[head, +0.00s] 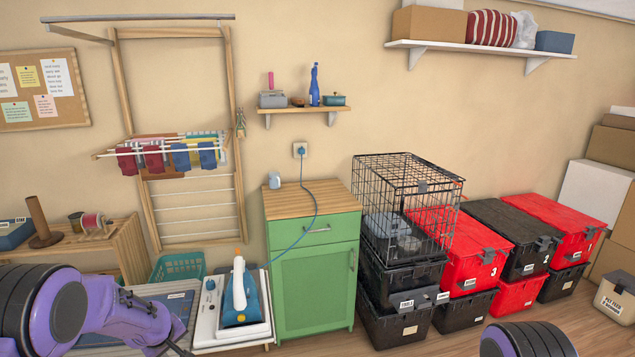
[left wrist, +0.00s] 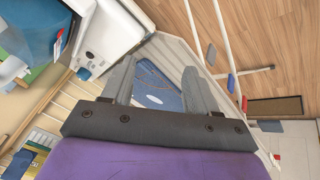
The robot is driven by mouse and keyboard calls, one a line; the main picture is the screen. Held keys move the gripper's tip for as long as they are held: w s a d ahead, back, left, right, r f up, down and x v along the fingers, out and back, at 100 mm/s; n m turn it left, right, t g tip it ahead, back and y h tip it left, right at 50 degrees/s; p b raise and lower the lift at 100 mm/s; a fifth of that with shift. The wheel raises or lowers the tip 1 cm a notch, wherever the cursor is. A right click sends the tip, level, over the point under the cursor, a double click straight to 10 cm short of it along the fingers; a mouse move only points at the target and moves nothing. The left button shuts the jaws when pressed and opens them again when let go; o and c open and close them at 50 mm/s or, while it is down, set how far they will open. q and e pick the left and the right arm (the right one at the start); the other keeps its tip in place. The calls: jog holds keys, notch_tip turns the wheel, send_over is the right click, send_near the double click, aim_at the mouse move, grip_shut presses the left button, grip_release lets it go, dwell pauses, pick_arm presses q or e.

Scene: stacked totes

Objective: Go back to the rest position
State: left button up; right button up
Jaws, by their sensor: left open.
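My left arm comes in at the bottom left of the head view, over the ironing board (head: 150,290). My left gripper shows in the left wrist view (left wrist: 162,85) with its two grey fingers apart and nothing between them. Beyond the fingers lies a flat blue piece (left wrist: 155,88) on the board; I see no contact with it. In the head view the fingers are mostly cut off by the bottom edge. Only a dark and purple part of my right arm shows at the bottom right; its gripper is out of view.
A blue and white iron (head: 240,295) stands on a white rest beside my left arm. A green cabinet (head: 315,285) stands right of it. Stacked black and red totes (head: 475,262) and a wire crate (head: 408,200) line the wall. Some floor (head: 450,342) is clear before them.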

pick_arm(q)
jog(key=s+d+f+m+y+b, duration=0.2)
jog(key=s+d+f, duration=0.1)
jog(key=s+f, duration=1.2)
jog(key=s+d+f+g+b, duration=0.1)
jog(key=s+f, duration=0.1)
jog(key=s, duration=1.1)
jog(key=s+d+f+m+g+b, duration=0.1)
jog(key=s+d+f, duration=0.1)
jog(key=s, duration=1.1)
jog(key=shift+d+f+b, duration=0.2)
jog(key=shift+f+b, duration=0.15)
jog(key=shift+f, duration=0.05)
